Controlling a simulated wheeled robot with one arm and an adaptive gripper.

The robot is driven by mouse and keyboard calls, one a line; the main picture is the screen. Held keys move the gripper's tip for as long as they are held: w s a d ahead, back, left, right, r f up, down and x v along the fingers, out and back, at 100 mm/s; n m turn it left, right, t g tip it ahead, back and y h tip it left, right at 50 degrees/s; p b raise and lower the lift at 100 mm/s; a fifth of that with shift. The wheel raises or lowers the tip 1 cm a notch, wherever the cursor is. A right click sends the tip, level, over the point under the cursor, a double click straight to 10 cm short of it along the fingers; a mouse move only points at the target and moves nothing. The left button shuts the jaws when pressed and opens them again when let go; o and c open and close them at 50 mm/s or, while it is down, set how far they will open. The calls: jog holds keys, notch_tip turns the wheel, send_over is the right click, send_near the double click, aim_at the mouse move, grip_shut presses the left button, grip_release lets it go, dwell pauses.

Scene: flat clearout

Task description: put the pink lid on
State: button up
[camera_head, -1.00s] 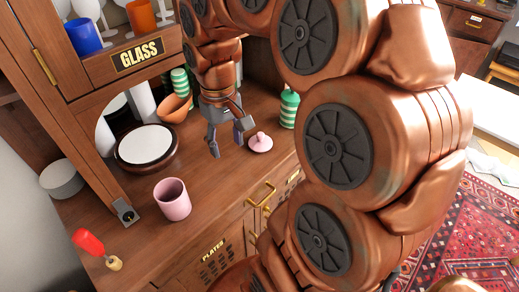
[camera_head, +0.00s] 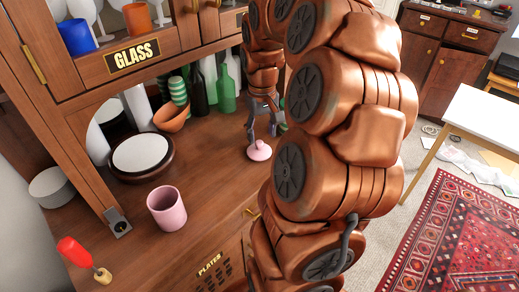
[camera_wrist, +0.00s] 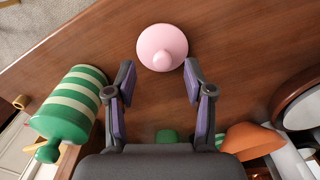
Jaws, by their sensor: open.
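The pink lid (camera_head: 259,151) lies on the wooden counter, knob up. In the wrist view the lid (camera_wrist: 162,47) sits just beyond and between the two fingertips. My gripper (camera_head: 262,134) is open and empty, pointing down at the lid; its fingers (camera_wrist: 158,75) show spread apart in the wrist view. The pink cup (camera_head: 167,209) stands upright and open at the top, left of the lid and nearer the counter's front. I cannot tell whether a finger touches the lid.
A green-striped container (camera_wrist: 69,104) stands beside my gripper. A round white-topped dark dish (camera_head: 141,156), an orange bowl (camera_head: 172,113) and green bottles (camera_head: 227,90) stand behind. A red-handled tool (camera_head: 79,257) is at front left. Counter between cup and lid is clear.

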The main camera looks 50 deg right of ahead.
aim_at(259, 142)
jog(key=shift+w+f+p, duration=0.2)
jog(key=shift+f+p, duration=0.25)
jog(key=shift+f, duration=0.75)
jog(key=shift+w+f+p, duration=0.2)
jog(key=shift+f+p, duration=0.2)
jog(key=shift+f, duration=0.75)
grip_shut()
